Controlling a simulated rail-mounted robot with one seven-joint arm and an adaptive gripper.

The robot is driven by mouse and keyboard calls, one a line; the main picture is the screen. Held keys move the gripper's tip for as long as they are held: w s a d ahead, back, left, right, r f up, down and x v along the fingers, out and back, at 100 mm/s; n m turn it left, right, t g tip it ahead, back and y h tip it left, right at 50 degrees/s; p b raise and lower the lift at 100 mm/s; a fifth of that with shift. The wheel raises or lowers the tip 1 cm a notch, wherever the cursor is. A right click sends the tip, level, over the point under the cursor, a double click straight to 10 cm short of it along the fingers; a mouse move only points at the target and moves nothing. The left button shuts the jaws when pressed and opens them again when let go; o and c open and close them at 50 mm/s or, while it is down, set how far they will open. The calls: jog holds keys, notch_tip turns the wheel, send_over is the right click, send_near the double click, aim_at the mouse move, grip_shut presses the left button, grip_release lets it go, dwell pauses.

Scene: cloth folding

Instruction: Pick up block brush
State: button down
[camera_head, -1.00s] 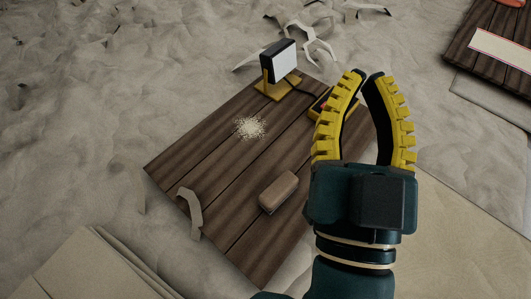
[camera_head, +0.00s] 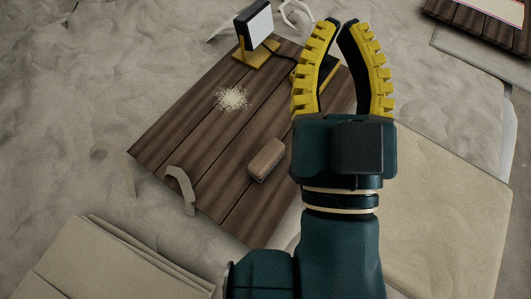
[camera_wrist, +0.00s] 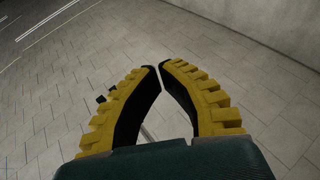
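The block brush, a small brown rounded block (camera_head: 267,158), lies on the dark wooden board (camera_head: 205,130) in the head view. My gripper (camera_head: 339,24) has two curved yellow-and-black fingers and is raised to the right of the block, apart from it. The fingertips are bent in and almost meet, with nothing held between them. In the wrist view the gripper (camera_wrist: 159,67) shows the same shape against a grey tiled floor, and the block is not in that view.
A pile of pale crumbs (camera_head: 232,98), a lamp-like stand with a white panel (camera_head: 257,27) and a pale curved strip (camera_head: 181,188) are on or beside the board. My gripper hides part of a yellow-edged item (camera_head: 335,67). Beige folded sheets (camera_head: 110,265) lie at lower left.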

dwell(0.3)
jog(key=shift+c, duration=1.4)
grip_release()
